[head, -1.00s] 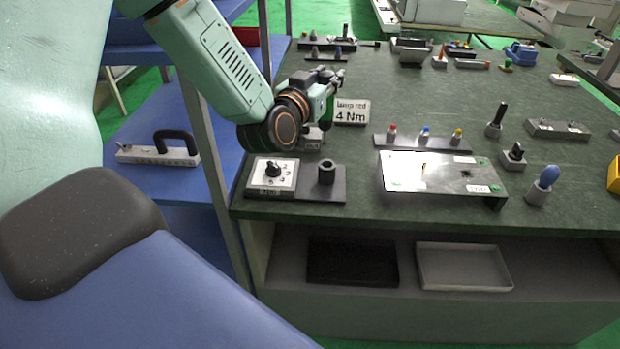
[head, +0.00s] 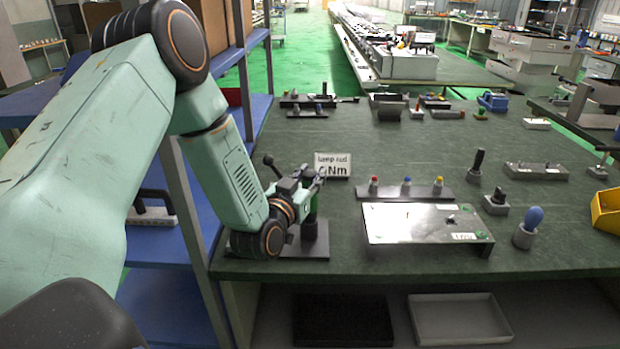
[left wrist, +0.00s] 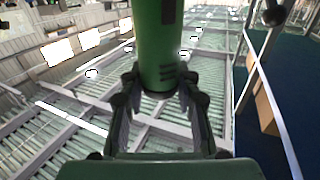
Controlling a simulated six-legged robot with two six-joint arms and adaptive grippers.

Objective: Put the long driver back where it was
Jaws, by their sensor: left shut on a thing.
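My left gripper (head: 308,186) is shut on the long driver, which has a green handle (head: 311,204). In the left wrist view the green handle (left wrist: 158,50) stands between the two fingers (left wrist: 158,100). In the head view the driver is over a dark round holder (head: 315,230) on a flat grey base (head: 312,252) at the table's near left. The handle's lower end appears to meet the holder's top; I cannot tell whether the driver is inside it. The driver's shaft is not visible. My right gripper is not in view.
A "4 Nm" sign (head: 333,165), partly covered by my gripper, stands just behind. A rack with coloured-top pieces (head: 405,193) and a pale plate fixture (head: 415,220) are to the right. My arm hides most of the dial box. The middle of the green table (head: 400,150) is clear.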

